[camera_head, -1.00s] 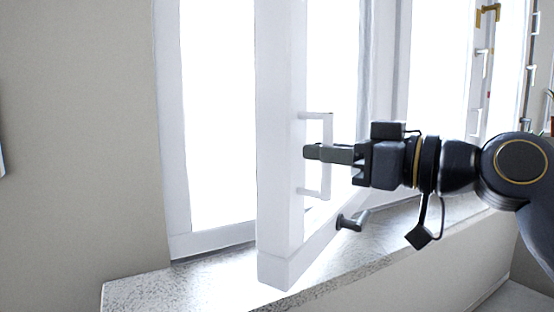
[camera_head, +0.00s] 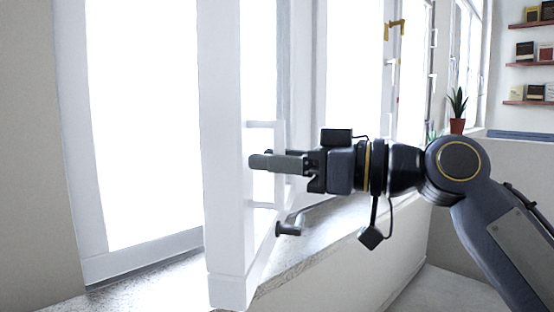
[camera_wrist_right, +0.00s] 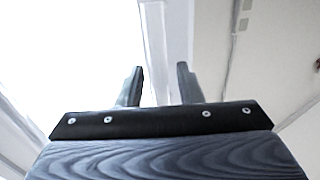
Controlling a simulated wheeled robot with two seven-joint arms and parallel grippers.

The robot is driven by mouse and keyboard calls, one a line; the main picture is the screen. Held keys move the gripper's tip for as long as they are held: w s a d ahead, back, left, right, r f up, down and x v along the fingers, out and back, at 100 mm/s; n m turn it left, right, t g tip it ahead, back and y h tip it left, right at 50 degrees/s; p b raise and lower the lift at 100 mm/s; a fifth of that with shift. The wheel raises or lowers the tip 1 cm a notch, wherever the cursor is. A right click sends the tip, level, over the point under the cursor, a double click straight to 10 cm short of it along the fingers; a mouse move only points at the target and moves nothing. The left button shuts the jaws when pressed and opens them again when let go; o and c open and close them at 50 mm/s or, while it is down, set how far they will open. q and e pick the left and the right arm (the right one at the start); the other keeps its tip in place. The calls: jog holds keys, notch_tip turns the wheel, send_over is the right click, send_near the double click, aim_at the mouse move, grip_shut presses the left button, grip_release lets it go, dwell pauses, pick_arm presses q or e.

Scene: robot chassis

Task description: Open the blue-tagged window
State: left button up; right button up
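A white window sash (camera_head: 222,180) stands swung out from its frame over the sill, seen nearly edge-on in the head view. Its white bracket handle (camera_head: 280,140) is on the right side. No blue tag is visible on it. My right gripper (camera_head: 262,162) reaches in from the right, with its fingers at the handle, between the upper and lower mounts. In the right wrist view the two fingers (camera_wrist_right: 158,85) are apart, with nothing clearly held between them. Whether they touch the handle cannot be told. My left gripper is not in view.
A dark grey stub (camera_head: 290,228) sits just below the handle. The speckled sill (camera_head: 165,292) runs beneath the sash. More windows, one with a yellow handle (camera_head: 396,24), stand farther right. A potted plant (camera_head: 457,110) and wall shelves (camera_head: 534,62) are at the back right.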

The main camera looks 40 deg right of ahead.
jog(key=v, duration=0.7)
jog(key=shift+s+d+p, duration=0.15)
jog(key=shift+s+p, duration=0.25)
dwell(0.4)
